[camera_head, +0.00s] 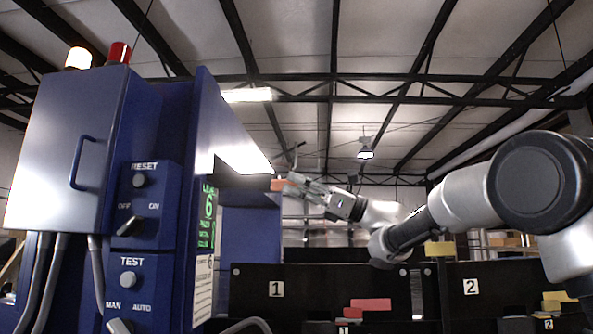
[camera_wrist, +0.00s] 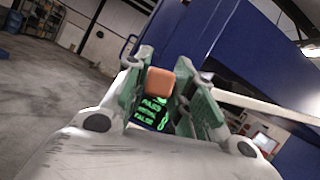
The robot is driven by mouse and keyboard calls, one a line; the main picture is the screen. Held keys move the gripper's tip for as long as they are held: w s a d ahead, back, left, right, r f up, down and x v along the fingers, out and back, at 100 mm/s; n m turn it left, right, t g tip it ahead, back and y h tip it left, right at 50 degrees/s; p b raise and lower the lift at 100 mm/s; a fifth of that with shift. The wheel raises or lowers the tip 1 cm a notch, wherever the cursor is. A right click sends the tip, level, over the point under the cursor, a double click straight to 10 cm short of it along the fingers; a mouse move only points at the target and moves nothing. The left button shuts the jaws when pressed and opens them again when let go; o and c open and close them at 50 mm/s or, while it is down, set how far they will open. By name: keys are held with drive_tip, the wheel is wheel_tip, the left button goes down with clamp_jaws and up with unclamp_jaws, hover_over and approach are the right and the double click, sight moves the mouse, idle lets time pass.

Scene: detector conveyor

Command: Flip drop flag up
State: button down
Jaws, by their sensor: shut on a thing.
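My gripper (camera_head: 287,186) is at the right side of the blue detector cabinet (camera_head: 225,125), just under its lit overhang. It is shut on a small orange piece (camera_head: 278,185). In the wrist view the orange piece (camera_wrist: 160,81) sits between the two green-and-grey fingers (camera_wrist: 162,92). I cannot tell whether the orange piece is the drop flag or a loose block. No other part is clearly recognisable as the flag.
A green-lettered display (camera_head: 208,215) is on the cabinet's side; it shows behind the orange piece in the wrist view (camera_wrist: 154,112). The control box (camera_head: 143,205) has RESET and TEST controls. Black bins numbered 1 (camera_head: 255,308) and 2 (camera_head: 490,310) stand behind, with red and yellow blocks.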

drive_tip(key=w+f+n+g, duration=0.1)
drive_tip(key=w+f+n, duration=0.1)
drive_tip(key=w+f, duration=0.7)
drive_tip(key=shift+d+f+n, duration=0.15)
drive_tip(key=shift+d+n, duration=0.1)
drive_tip(key=shift+n, duration=0.15)
idle(0.5)
drive_tip(key=c, duration=1.2)
unclamp_jaws()
drive_tip(key=shift+f, duration=0.2)
